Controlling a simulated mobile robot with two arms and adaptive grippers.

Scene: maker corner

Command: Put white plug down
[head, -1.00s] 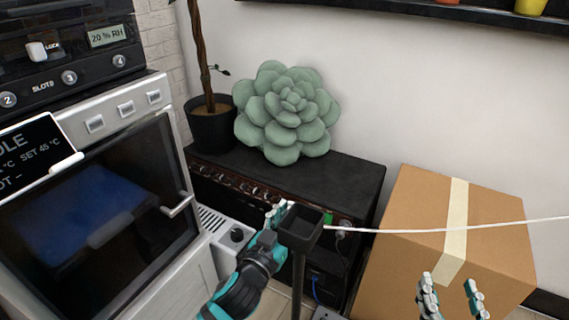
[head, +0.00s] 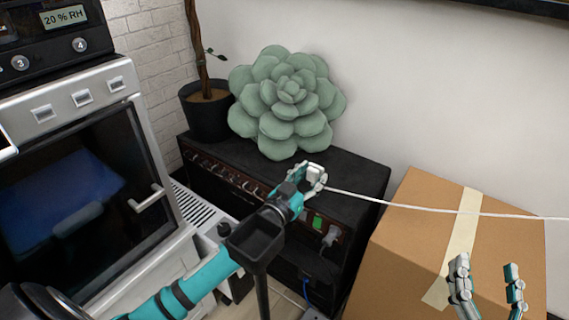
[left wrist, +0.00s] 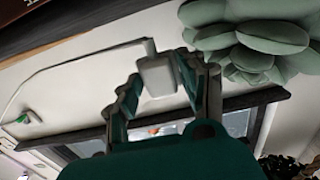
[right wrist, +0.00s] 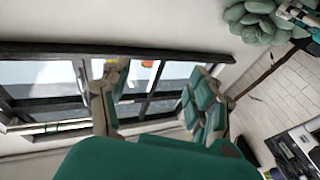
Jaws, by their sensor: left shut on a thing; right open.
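The white plug (left wrist: 157,75) sits between the fingers of my left gripper (left wrist: 160,82) in the left wrist view, and the gripper is shut on it. In the head view my left gripper (head: 310,178) is over the front part of the black cabinet's top (head: 350,180). The plug is small and partly hidden by the fingers there. A white cable (head: 430,209) runs from it to the right edge of the picture. My right gripper (head: 487,275) is open and empty in front of the cardboard box. It also shows open in the right wrist view (right wrist: 155,90).
A large green succulent (head: 285,105) and a potted trunk (head: 207,115) stand behind the left gripper. A cardboard box (head: 405,240) is at the right, an oven (head: 70,110) at the left. A square-topped black post (head: 255,242) stands before my left arm. The cabinet top's right part is clear.

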